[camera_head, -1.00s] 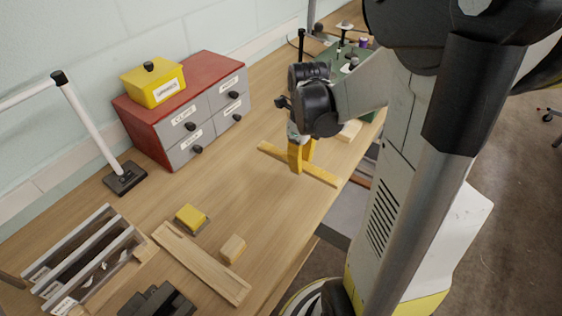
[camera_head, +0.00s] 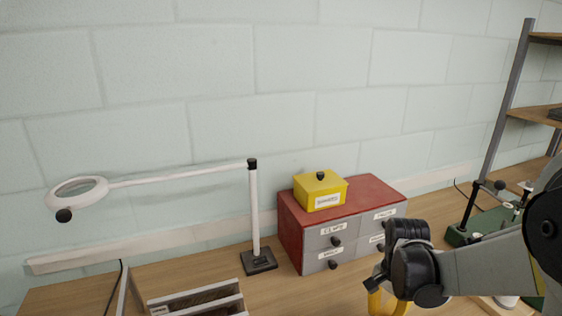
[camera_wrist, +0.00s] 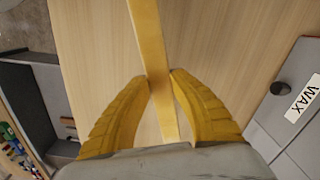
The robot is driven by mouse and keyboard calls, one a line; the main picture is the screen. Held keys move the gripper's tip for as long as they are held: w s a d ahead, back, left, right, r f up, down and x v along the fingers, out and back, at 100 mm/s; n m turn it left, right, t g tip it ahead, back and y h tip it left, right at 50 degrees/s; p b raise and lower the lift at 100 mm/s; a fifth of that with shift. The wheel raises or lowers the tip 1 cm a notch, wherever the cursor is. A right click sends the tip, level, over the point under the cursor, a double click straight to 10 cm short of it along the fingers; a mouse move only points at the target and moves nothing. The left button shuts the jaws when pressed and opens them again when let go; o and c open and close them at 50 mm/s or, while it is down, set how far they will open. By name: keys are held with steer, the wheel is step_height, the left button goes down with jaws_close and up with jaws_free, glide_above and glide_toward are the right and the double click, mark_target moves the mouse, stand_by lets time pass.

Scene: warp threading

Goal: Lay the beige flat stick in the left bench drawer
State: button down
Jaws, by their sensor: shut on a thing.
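My gripper (camera_wrist: 160,78) is shut on the beige flat stick (camera_wrist: 147,35) in the wrist view. Its yellow fingers press the stick from both sides. The stick runs from the top edge down between the fingers, over the wooden bench top; I cannot tell how high above it. In the head view my gripper (camera_head: 386,302) shows at the bottom edge, fingertips cut off, and the stick is out of sight. A grey open drawer (camera_wrist: 38,98) shows beyond the bench edge at the left of the wrist view. I cannot tell whether it is the left bench drawer.
A red cabinet (camera_head: 372,192) with grey labelled drawers stands against the wall, a yellow box (camera_head: 321,190) on top. Left of it stand a white magnifier lamp (camera_head: 254,210) and a slotted rack (camera_head: 197,298). A green device (camera_head: 490,222) sits at the right.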

steer(key=a+n, duration=0.2)
steer(key=n, duration=0.1)
steer(key=w+a+f+n, duration=0.1)
steer(key=a+n, duration=0.1)
steer(key=n, duration=0.1)
steer(key=w+a+n, duration=0.1)
steer(key=a+n, duration=0.1)
steer(key=n, duration=0.1)
steer(key=shift+f, duration=0.35)
steer(key=shift+w+a+f+n, duration=0.1)
steer(key=shift+a+n, duration=0.35)
steer(key=shift+n, duration=0.15)
steer(key=shift+d, duration=0.1)
